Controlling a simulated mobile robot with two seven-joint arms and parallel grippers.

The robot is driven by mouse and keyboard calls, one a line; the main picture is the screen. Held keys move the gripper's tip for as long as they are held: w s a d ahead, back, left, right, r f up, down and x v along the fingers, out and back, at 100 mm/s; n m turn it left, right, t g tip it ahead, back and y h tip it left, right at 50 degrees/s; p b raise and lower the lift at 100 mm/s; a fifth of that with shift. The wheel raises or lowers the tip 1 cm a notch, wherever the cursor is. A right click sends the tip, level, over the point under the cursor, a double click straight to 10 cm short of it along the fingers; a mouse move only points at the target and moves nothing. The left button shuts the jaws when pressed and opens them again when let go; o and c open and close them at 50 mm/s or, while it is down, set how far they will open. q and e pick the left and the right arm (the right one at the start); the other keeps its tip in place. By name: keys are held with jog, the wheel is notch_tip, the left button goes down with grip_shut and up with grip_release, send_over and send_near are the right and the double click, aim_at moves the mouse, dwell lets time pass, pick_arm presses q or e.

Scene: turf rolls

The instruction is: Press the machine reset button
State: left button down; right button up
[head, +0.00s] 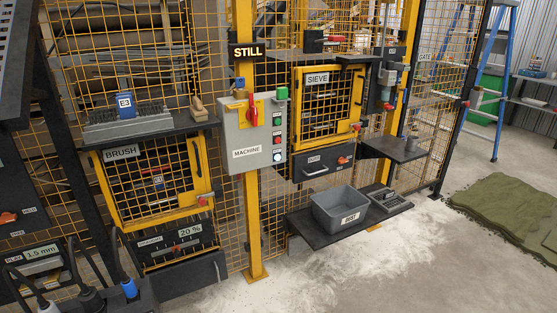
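The grey machine control box (237,130), labelled MACHINE, is mounted on a yellow post in the middle of the head view. It carries a red rotary handle (253,112) on a yellow plate. A column of small buttons runs down its right side, with a bright white button (277,156) at the bottom, and green and red ones above. The labels beside the buttons are too small to read, so I cannot tell which is reset. A sign reading STILL (247,51) is above the box. Neither of my grippers shows in this view.
A BRUSH door (155,185) is left of the box and a SIEVE door (327,105) right of it. A grey DUST bin (340,207) sits on a low shelf. Pale powder covers the floor below. Green turf (505,210) lies at right.

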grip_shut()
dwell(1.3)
